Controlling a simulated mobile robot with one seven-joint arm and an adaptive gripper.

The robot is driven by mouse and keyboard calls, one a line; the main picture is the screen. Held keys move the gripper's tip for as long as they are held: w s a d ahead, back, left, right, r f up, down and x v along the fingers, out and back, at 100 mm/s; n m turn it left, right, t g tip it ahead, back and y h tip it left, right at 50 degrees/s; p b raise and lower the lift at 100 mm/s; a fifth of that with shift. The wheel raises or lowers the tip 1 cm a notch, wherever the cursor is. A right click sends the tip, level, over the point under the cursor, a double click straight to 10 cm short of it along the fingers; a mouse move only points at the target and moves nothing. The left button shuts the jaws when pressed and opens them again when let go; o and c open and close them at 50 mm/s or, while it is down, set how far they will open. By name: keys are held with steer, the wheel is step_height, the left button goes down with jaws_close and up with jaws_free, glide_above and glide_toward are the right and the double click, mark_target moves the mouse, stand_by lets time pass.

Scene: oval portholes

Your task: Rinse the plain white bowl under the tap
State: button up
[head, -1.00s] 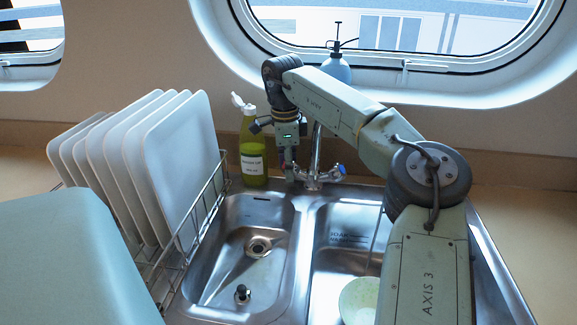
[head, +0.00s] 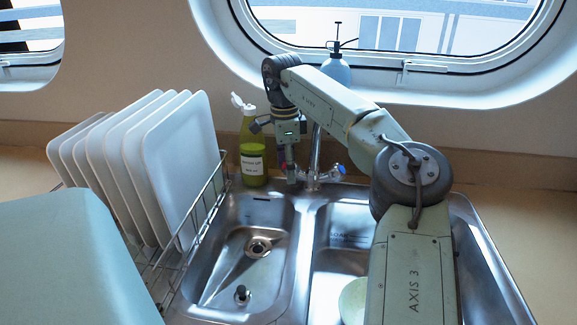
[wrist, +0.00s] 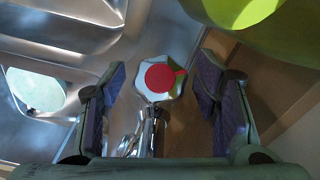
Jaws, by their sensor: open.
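A pale, round bowl (head: 352,300) lies in the right basin of the sink, partly hidden behind my arm. It also shows at the left of the wrist view (wrist: 36,92), looking pale green. The chrome tap (head: 316,160) stands behind the basins, with a blue-marked knob (head: 338,170) on its right. My gripper (head: 289,170) points down at the tap's left side. In the wrist view my open gripper (wrist: 160,82) has the red-capped tap knob (wrist: 160,78) between its fingers, with gaps on both sides. I cannot tell whether water runs.
A green bottle (head: 253,150) stands close to the left of my gripper. A rack (head: 205,205) of several white plates (head: 178,165) stands left of the sink. The left basin (head: 245,225) holds only a small plug. A spray bottle (head: 336,68) stands on the window ledge.

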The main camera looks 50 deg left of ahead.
steer(key=shift+r, duration=0.1)
step_height(320, 180, up, 12)
steer(key=shift+s+a, duration=0.25)
stand_by(0.8)
